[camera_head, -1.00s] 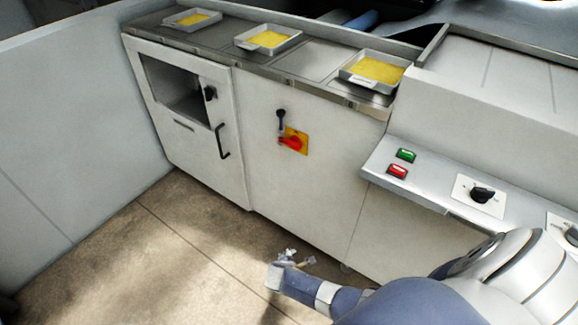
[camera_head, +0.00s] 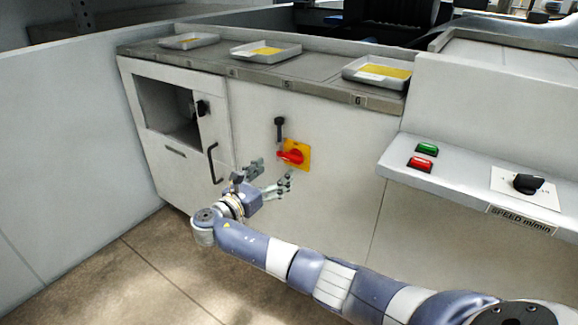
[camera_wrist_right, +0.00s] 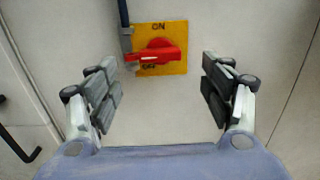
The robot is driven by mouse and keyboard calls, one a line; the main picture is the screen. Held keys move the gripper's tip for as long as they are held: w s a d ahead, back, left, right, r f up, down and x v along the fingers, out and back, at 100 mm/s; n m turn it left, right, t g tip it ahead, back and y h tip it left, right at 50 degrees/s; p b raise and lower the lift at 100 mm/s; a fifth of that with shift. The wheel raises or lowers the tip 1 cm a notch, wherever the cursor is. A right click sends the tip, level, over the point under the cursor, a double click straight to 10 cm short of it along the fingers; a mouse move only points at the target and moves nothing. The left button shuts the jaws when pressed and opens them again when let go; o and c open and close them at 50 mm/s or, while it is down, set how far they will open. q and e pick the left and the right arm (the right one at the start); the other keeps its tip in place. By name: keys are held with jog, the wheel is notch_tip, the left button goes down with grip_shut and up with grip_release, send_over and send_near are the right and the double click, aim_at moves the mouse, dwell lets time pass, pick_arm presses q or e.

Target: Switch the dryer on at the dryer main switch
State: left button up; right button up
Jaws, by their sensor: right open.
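The dryer main switch (camera_head: 291,156) is a red rotary handle on a yellow plate on the white cabinet front. In the right wrist view the red handle (camera_wrist_right: 155,56) lies crosswise between the "ON" mark above and the "OFF" mark below. My right gripper (camera_head: 273,177) is open and empty, just below and in front of the switch. In the wrist view its fingers (camera_wrist_right: 163,88) stand apart, left and right of the switch, not visibly touching it. My left gripper is out of view.
Left of the switch is a cabinet door with a black handle (camera_head: 213,163) and an open window. Trays (camera_head: 265,57) with yellow contents rest on top. At right, a sloped panel (camera_head: 455,185) carries green and red buttons and a black knob.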

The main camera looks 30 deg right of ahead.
aim_at(290, 160)
jog(key=b+x, duration=0.1)
jog(key=x, duration=0.4)
jog(key=shift+w+d+f, duration=0.1)
jog(key=shift+d+f, duration=0.05)
jog(key=shift+d, duration=0.2)
jog(key=shift+b+x, duration=0.3)
jog(key=shift+x, duration=0.8)
jog(key=shift+w+d, duration=0.15)
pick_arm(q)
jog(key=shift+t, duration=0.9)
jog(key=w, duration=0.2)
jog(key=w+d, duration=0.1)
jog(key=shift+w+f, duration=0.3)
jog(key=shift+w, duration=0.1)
pick_arm(e)
jog(key=shift+c, duration=0.5)
jog(key=c, duration=1)
